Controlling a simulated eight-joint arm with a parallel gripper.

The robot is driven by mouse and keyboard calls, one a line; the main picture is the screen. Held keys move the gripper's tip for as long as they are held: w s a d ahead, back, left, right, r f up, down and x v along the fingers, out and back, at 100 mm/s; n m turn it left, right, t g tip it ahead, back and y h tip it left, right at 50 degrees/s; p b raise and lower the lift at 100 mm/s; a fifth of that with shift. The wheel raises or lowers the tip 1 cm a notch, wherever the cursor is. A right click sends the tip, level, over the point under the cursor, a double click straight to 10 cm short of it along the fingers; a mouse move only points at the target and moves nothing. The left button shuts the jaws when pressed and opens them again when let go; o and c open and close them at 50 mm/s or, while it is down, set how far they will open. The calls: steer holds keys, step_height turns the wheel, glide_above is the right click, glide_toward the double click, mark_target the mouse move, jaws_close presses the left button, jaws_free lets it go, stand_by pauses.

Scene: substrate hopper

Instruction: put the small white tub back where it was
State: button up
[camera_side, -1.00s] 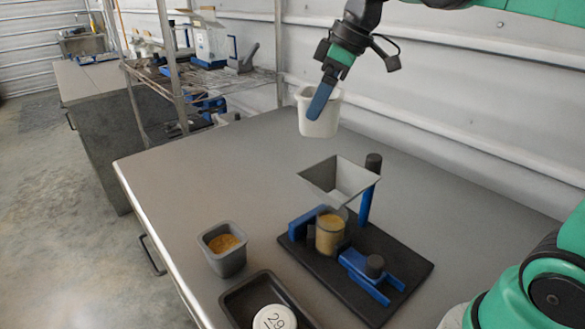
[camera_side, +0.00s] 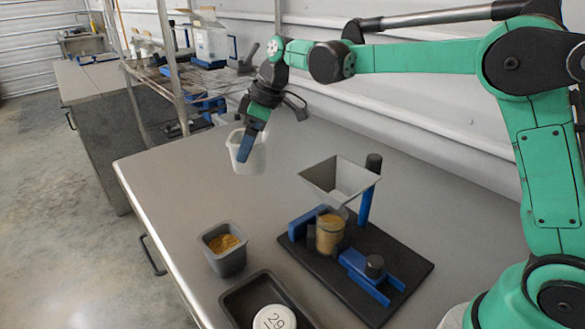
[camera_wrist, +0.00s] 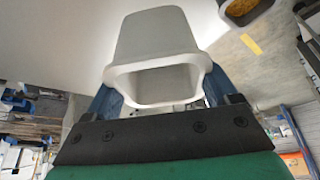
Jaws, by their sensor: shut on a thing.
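The small white tub (camera_side: 249,158) is in my gripper (camera_side: 246,148), above the far left part of the bench. It looks roughly upright or slightly tilted in the side view; clear space below it is hard to judge. In the wrist view the white tub (camera_wrist: 155,38) sits between the two blue fingers of my gripper (camera_wrist: 160,92). Its mouth faces the camera, and the part of the inside that shows looks pale and empty.
A grey hopper (camera_side: 340,180) stands over a clear cup of tan grains (camera_side: 330,233) on a black base (camera_side: 405,262). The bench's left part is bare.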

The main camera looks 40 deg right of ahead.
step_height(320, 180, down, 12)
steer(key=shift+r, duration=0.1)
steer(key=shift+f, duration=0.2)
steer(key=o, duration=1.3)
steer(key=v, duration=1.2)
steer(key=shift+r, duration=0.2)
